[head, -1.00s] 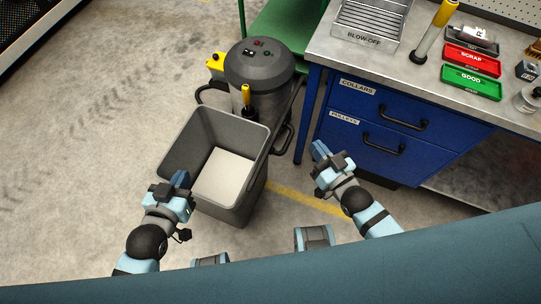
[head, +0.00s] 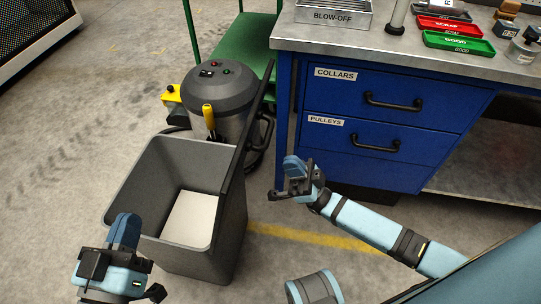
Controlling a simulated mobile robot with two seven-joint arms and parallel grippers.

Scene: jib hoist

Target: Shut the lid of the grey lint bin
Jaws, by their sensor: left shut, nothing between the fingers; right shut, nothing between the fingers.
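The grey lint bin (head: 195,262) stands open on the floor left of centre, with a pale bottom or content visible inside. Its lid (head: 246,128) looks like a dark grey panel, seen nearly edge-on, standing up along the bin's right side. My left gripper (head: 125,226) is shut and empty, in front of the bin's near left corner in the picture. My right gripper (head: 293,165) is shut and empty, to the right of the lid and apart from it in the picture, before the blue drawers.
A grey drum-shaped machine (head: 222,92) with a yellow handle stands right behind the bin. A blue drawer bench (head: 385,100) with a metal top fills the right. A green cart (head: 243,42) stands behind. Floor to the left is clear.

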